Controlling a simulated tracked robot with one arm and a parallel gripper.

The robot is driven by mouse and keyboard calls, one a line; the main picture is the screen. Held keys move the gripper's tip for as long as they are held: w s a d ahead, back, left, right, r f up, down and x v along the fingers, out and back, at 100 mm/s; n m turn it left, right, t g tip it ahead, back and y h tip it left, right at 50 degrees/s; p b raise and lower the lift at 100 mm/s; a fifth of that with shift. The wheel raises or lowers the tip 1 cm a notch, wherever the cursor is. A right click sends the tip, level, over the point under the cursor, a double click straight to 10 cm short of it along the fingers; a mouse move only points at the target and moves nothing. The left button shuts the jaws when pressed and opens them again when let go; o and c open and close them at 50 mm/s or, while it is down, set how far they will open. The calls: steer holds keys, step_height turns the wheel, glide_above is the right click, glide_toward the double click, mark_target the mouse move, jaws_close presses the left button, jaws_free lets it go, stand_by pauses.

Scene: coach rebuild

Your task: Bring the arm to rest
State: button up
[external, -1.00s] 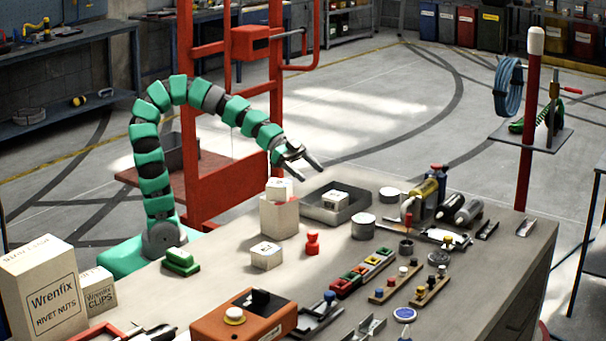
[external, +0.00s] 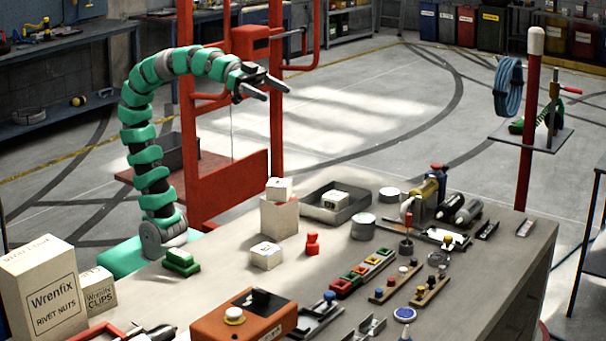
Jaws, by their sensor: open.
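My gripper (external: 274,86) is open and empty at the end of my green and grey arm. It is raised high above the workbench (external: 215,279), in front of the red frame. The arm curves up from its base at the bench's left back side and bends over to the right. The jaws point right and slightly down, and touch nothing that I can make out.
Below the gripper, a small white box (external: 279,190) sits on a larger box (external: 279,217). A grey tray (external: 318,208) holds another box (external: 335,199). The red frame (external: 187,110) stands close behind the arm. Cartons (external: 42,293) stand at the front left.

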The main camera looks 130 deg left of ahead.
steer(key=shift+s+d+r, duration=0.3)
steer(key=shift+d+r, duration=0.45)
steer(key=shift+r, duration=0.05)
step_height(320, 180, up, 5)
steer(key=p, duration=0.5)
steer(key=shift+r, duration=0.2)
